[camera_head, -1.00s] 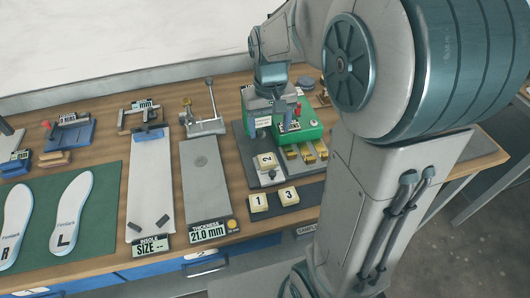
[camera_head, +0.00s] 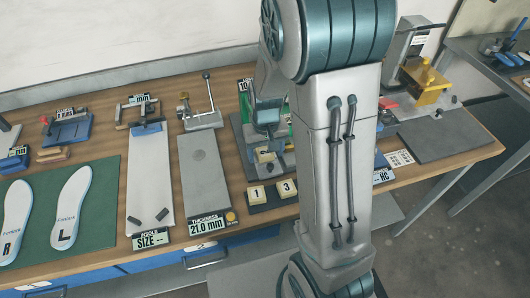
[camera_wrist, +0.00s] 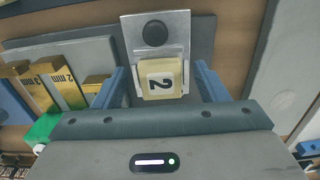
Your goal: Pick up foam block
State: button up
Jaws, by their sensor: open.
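A cream foam block marked 2 (camera_wrist: 160,79) sits in a light metal holder (camera_wrist: 172,25) with a round dark knob. In the wrist view it lies between the two blue fingers of my open gripper (camera_wrist: 160,72), with a gap on each side. In the head view my gripper (camera_head: 268,133) is just above this block (camera_head: 265,156), which my arm and gripper partly cover. Cream blocks marked 1 (camera_head: 257,193) and 3 (camera_head: 286,188) rest on a dark strip (camera_head: 270,204) in front.
Yellow gauge pieces (camera_wrist: 58,84) and a green base (camera_wrist: 42,128) stand close left of my gripper in the wrist view. A grey thickness plate (camera_head: 205,178) lies left of the blocks in the head view. A yellow press (camera_head: 428,84) stands at the right.

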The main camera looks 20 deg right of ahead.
jog(key=shift+f, duration=0.1)
jog(key=shift+c, duration=0.3)
jog(key=c, duration=1.1)
